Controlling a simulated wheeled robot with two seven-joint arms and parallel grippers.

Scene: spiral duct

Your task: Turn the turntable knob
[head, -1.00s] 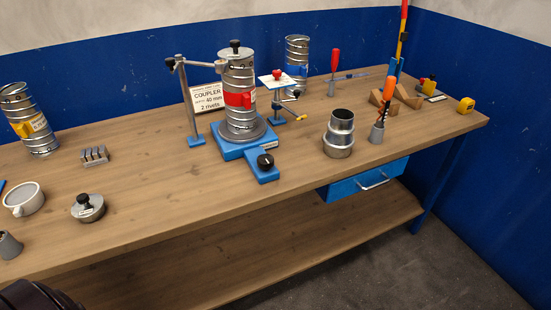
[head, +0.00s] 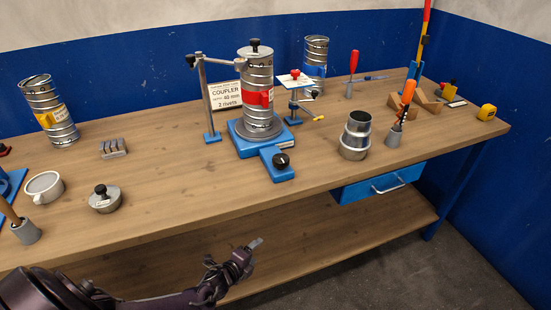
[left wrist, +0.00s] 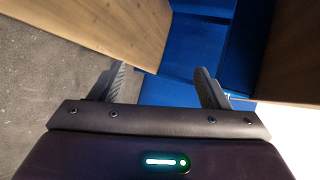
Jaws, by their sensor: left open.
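The black turntable knob (head: 281,160) sits on the front arm of the blue turntable base (head: 252,147) in the head view. A spiral duct (head: 259,85) with a red clamp (head: 262,97) stands upright on the turntable. My left gripper (head: 256,243) is in front of the bench, below and apart from the knob. In the left wrist view its two fingers (left wrist: 163,88) are spread with nothing between them. The knob does not show in that view. My right gripper is not in view.
A metal stand (head: 207,95) with an arm is left of the duct. A stepped metal coupler (head: 355,136) stands to the right. The wooden bench top (head: 180,160) is clear left of the knob. The bench's lower shelf (head: 330,232) is behind my left arm.

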